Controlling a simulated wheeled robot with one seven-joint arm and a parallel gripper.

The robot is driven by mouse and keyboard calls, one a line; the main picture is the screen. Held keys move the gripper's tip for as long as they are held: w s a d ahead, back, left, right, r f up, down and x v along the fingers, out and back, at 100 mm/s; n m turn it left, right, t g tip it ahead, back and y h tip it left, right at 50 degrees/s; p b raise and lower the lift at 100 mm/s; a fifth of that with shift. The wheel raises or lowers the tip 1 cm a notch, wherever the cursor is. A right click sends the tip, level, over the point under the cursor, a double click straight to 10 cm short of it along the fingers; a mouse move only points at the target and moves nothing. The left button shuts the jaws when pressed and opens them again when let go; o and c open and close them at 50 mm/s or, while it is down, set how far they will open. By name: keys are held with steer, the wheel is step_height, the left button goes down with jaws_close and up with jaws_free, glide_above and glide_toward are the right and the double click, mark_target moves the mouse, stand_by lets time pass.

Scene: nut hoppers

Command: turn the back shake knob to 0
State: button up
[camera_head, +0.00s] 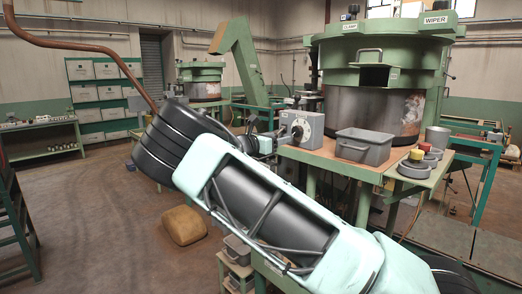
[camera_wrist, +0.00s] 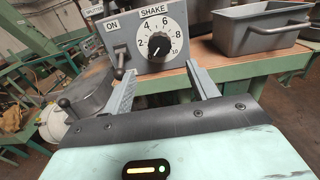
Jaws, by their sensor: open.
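A black round shake knob (camera_wrist: 159,45) sits on a white dial marked 2 to 10, under a SHAKE label, on a grey control box (camera_wrist: 177,70). A white mark on the knob appears to point to the lower left; the 0 is not readable. The box also shows in the head view (camera_head: 312,124), at the near hopper's table. My gripper (camera_wrist: 160,72) is open and empty. Its fingers point at the box, one to each side below the dial, apart from the knob. In the head view my gripper (camera_head: 267,143) is small, just left of the box.
A toggle switch (camera_wrist: 119,60) under an ON label stands left of the dial. A grey bin (camera_head: 364,146) stands on the table right of the box. A large green WIPER hopper (camera_head: 384,60) rises behind; another hopper (camera_head: 200,78) stands farther back.

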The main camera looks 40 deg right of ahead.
steer(key=a+b, duration=0.1)
steer(key=a, duration=0.6)
steer(key=shift+s+a+b, duration=0.25)
steer(key=shift+s+b, duration=0.05)
steer(key=shift+b, duration=0.05)
